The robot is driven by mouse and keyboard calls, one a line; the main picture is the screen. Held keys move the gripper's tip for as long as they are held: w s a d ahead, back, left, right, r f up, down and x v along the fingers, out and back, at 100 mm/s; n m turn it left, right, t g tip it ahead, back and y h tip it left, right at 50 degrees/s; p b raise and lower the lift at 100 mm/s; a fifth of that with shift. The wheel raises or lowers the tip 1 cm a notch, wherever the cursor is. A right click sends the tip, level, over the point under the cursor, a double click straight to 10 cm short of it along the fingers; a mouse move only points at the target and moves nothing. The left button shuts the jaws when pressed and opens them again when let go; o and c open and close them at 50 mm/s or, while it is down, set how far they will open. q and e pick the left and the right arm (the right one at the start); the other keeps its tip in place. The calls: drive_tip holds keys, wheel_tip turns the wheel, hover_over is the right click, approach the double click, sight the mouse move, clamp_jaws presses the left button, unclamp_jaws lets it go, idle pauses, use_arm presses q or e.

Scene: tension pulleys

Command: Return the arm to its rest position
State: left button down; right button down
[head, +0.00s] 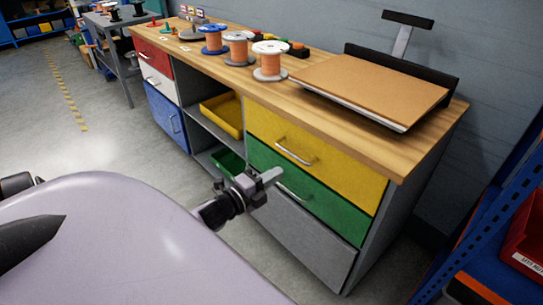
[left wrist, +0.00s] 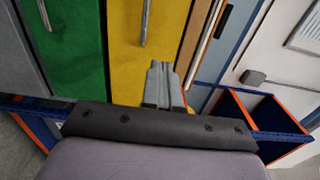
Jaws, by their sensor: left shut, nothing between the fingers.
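My left gripper (head: 272,177) is shut and empty. In the head view it is in front of the workbench's drawers, beside the green drawer (head: 325,194) and its handle. I cannot tell whether it touches them. In the left wrist view the closed grey fingers (left wrist: 160,75) show in front of the yellow drawer (left wrist: 128,60), with the green drawer (left wrist: 75,50) to the left. Most of the left arm is hidden behind my pale body. My right gripper does not show.
The wooden workbench (head: 330,108) carries several wire spools (head: 270,62) and a board (head: 370,88) on a black-backed device. Open shelves hold a yellow bin (head: 225,112) and a green bin (head: 228,163). A blue rack (head: 500,215) stands at right. Floor at left is clear.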

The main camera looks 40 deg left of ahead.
use_arm(q)
drive_tip(key=shift+s, duration=0.3)
drive_tip(key=s+d+f+n+g, duration=0.45)
drive_tip(key=s+d+n, duration=0.35)
drive_tip(key=d, duration=0.2)
drive_tip(key=s+d+f+n+g, duration=0.3)
drive_tip(key=s+d+f+n, duration=0.2)
drive_tip(key=s+d+n, duration=0.4)
wheel_tip(320, 180, up, 11)
drive_tip(key=p, duration=1.3)
drive_tip(key=shift+s+a+f+h+p, duration=0.2)
drive_tip(key=shift+s+h+p, duration=0.1)
drive_tip(key=shift+s, duration=0.1)
